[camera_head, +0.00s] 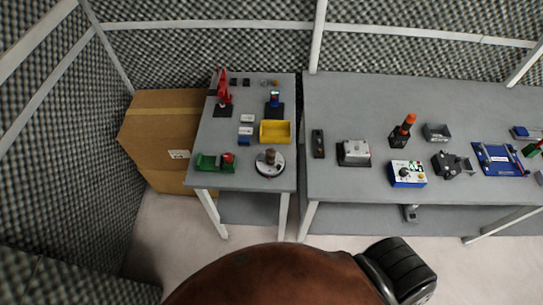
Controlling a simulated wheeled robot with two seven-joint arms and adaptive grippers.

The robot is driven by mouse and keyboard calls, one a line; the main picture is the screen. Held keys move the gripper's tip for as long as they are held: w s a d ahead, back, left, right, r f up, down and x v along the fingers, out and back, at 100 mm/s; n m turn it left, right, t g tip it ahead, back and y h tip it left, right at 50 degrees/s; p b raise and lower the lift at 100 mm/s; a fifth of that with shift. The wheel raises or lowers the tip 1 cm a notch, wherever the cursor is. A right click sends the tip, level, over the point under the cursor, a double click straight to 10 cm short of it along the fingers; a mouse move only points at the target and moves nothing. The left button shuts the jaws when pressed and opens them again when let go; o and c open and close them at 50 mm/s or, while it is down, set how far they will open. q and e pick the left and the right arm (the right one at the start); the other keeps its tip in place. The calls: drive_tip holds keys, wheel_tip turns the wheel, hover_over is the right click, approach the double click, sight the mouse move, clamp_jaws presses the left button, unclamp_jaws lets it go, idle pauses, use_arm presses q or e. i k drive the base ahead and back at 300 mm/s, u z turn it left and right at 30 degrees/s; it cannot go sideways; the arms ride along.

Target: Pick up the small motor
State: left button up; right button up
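I cannot tell for sure which item is the small motor, as the parts are tiny in the head view. A dark grey, motor-like part (453,164) lies on the right table, right of a blue-and-white control box (407,174). A brown cylindrical part (270,156) stands upright on a round grey base (270,168) near the front of the left table. A green part with a red end (215,162) lies left of it. Neither of my grippers is in view.
The left table (216,134) also holds a yellow bin (275,132) and a red device (223,91). The right table (345,95) holds a grey box (354,152) and an orange-topped device (403,130); its back is clear. A cardboard box (158,130) stands left. Foam walls enclose the tables.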

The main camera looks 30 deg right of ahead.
sight(270, 154)
drive_tip(key=u, duration=0.4)
drive_tip(key=k, duration=0.95)
drive_tip(key=z, duration=0.4)
